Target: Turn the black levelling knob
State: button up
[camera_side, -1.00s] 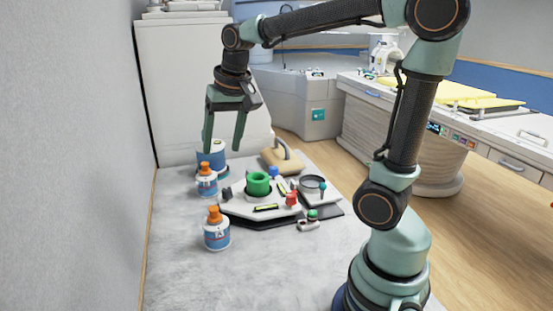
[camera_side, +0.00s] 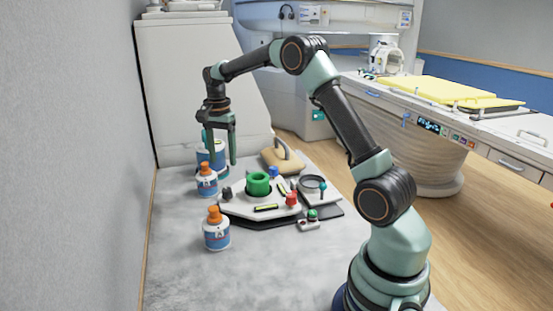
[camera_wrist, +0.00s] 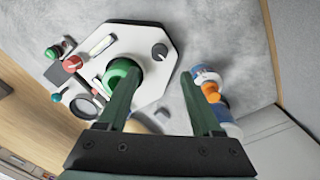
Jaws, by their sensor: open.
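The black levelling knob (camera_side: 225,193) stands on the left corner of the white octagonal plate (camera_side: 240,208). In the wrist view the knob (camera_wrist: 160,51) shows a pale line on its top and lies beyond the fingertips, between their directions. My gripper (camera_side: 218,150) is open and empty, above and behind the knob, in front of the large blue-and-white container. In the wrist view my gripper (camera_wrist: 158,82) has its two fingers spread apart. Nothing touches the knob.
A green ring (camera_side: 258,184), a red knob (camera_side: 292,199) and a blue knob (camera_side: 274,172) are on the plate. Orange-capped bottles (camera_side: 217,236) (camera_side: 207,185) stand to the left. A tan block with a handle (camera_side: 283,160) lies behind. The front of the table is clear.

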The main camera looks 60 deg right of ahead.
aim_at(226, 189)
notch_tip(226, 189, down, 11)
jog(key=shift+s+r, duration=0.15)
dwell(0.4)
grip_shut()
